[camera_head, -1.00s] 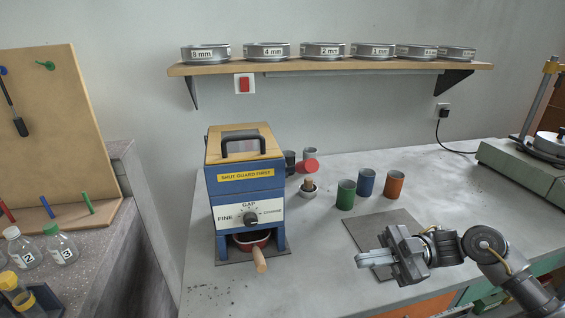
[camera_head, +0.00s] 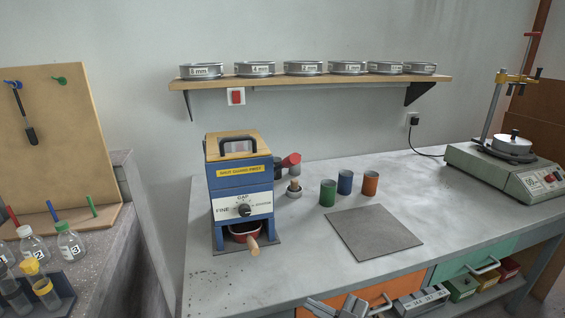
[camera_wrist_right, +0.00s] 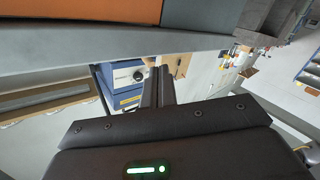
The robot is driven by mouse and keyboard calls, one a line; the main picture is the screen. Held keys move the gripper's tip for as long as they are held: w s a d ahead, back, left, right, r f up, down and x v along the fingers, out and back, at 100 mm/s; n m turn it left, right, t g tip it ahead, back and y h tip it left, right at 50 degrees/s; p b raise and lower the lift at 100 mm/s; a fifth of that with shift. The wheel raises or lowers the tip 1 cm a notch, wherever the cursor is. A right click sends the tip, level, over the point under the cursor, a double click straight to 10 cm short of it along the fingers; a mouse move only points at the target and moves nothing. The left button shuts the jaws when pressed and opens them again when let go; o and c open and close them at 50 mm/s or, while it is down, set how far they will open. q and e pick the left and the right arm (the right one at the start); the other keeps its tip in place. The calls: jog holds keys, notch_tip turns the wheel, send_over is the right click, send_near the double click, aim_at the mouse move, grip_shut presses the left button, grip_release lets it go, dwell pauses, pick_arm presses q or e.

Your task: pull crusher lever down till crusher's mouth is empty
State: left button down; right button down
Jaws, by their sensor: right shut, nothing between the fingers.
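The blue crusher (camera_head: 241,190) stands at the bench's left with a wooden top (camera_head: 232,144), a black handle and a dial on its front. A part with a red end (camera_head: 291,160) sticks out behind its right side; it looks like the lever, though its root is hidden. The mouth's contents cannot be seen. A red pan with a wooden handle (camera_head: 253,246) sits in the crusher's lower opening. My right gripper (camera_head: 320,306) is shut and empty at the bench's front edge, well apart from the crusher; its fingers also show in the wrist view (camera_wrist_right: 157,85).
Green (camera_head: 328,193), blue (camera_head: 345,182) and orange (camera_head: 371,183) cups and a small pale bowl (camera_head: 294,190) stand right of the crusher. A grey mat (camera_head: 374,232) lies bare. Sieves line the shelf (camera_head: 310,82) above. A scale-like machine (camera_head: 507,165) stands at right.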

jog(key=s+d+f+m+g+h, duration=0.5)
jog(key=s+d+f+m+h, duration=0.85)
jog(key=s+d+f, duration=0.55)
pick_arm(q)
jog(key=shift+s+f, duration=0.1)
jog(key=shift+s, duration=0.25)
pick_arm(e)
jog(key=s+d+f+g, duration=0.1)
jog(key=s+f, duration=0.4)
jog(key=f, duration=0.6)
jog(key=s+d+f+g+h, duration=0.1)
jog(key=s+f, duration=0.4)
jog(key=f, duration=0.7)
jog(key=s+d+f, duration=0.2)
jog(key=s+f, duration=0.3)
jog(key=f, duration=0.6)
jog(key=shift+s+f+g, duration=0.25)
jog(key=shift+s+g, duration=0.1)
jog(key=shift+g, duration=0.05)
jog(key=shift+s+d, duration=0.1)
jog(key=shift+d, duration=0.05)
